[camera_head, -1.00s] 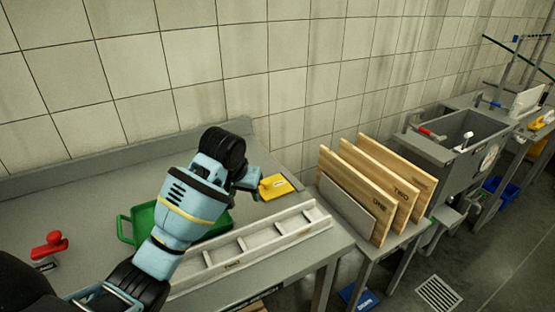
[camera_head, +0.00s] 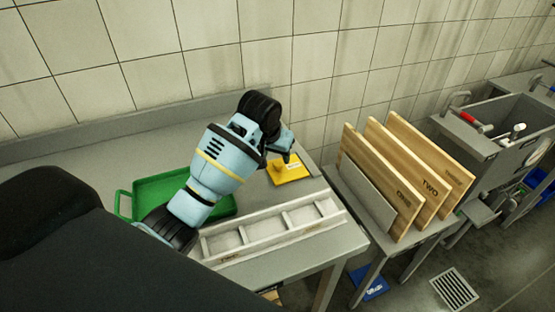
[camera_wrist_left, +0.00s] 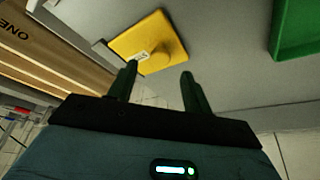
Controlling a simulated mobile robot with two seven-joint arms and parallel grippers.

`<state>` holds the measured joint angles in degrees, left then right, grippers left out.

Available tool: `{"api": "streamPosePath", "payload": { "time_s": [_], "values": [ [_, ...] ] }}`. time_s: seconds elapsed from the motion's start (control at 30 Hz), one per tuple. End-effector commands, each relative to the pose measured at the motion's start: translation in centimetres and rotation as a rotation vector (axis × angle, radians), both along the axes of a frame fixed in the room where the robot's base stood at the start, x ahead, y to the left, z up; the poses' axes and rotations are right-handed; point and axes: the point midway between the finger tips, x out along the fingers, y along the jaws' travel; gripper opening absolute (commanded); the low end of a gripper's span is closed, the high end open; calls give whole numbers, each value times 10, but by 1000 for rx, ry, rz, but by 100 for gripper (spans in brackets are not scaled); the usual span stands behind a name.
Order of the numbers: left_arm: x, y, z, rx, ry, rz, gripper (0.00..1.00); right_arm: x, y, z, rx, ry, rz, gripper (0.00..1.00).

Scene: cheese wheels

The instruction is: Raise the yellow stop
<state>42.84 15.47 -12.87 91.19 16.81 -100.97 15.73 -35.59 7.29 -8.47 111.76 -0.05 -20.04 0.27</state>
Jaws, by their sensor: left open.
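The yellow stop (camera_head: 292,174) is a flat yellow plate with a small raised part and a pale label. It lies on the grey table near its right end. It also shows in the left wrist view (camera_wrist_left: 172,40), just beyond the fingertips. My left gripper (camera_head: 288,155) is at the stop's far edge in the head view and hides a little of it. In the left wrist view its fingers (camera_wrist_left: 158,74) are apart with nothing between them. Whether they touch the stop is unclear. My right gripper is not in view.
A green tray (camera_head: 150,190) lies left of the stop, partly behind my left arm. A pale divided rack (camera_head: 275,237) runs along the table's front. Wooden boards (camera_head: 385,180) stand on a side stand at right. A tiled wall rises behind.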

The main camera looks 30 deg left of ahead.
Motion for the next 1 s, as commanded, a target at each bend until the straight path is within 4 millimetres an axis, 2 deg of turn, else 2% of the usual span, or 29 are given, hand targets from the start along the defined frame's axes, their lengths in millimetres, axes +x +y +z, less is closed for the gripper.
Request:
{"api": "streamPosePath", "payload": {
  "time_s": [0.1, 0.3, 0.67, 0.77, 1.0],
  "values": [
    [6, 0, -18, 1, 3, 0, 50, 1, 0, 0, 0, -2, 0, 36],
    [15, 1, -35, 0, 0, 0, 50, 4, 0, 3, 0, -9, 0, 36],
    [17, 1, -40, 0, -1, 0, 50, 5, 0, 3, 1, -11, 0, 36],
    [17, 1, -40, 0, -1, 0, 39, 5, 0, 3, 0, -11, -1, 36],
    [17, 1, -40, 0, -1, 0, 8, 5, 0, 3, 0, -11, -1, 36]
  ]
}}
